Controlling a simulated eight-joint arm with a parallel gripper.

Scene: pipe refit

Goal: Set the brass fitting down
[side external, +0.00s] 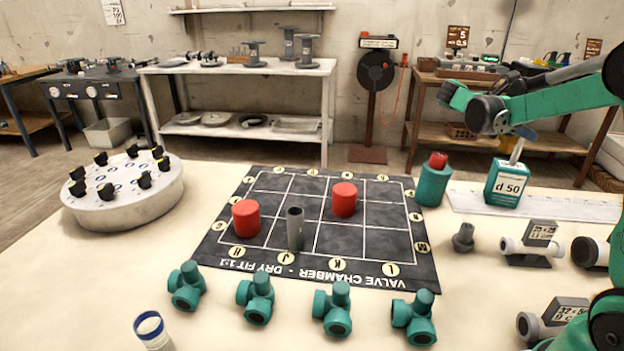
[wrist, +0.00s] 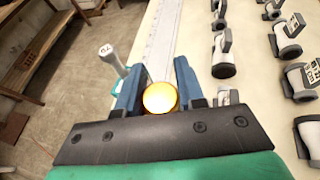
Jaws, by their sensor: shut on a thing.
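The brass fitting (wrist: 160,97) shows in the wrist view as a bright, round golden end between two blue-grey fingers. My gripper (wrist: 157,70) is shut on it, with a finger on either side. In the side view, my green and dark arm reaches in from the right, above the back right of the table.
A dark gridded mat (side external: 380,243) holds two red cylinders and a grey tube (side external: 295,228). Several teal fittings line its front. A teal "d 50" jar (side external: 508,184) with a handle, a ruler (side external: 570,209) and grey-and-white fittings stand at right. A round rack (side external: 125,205) stands left.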

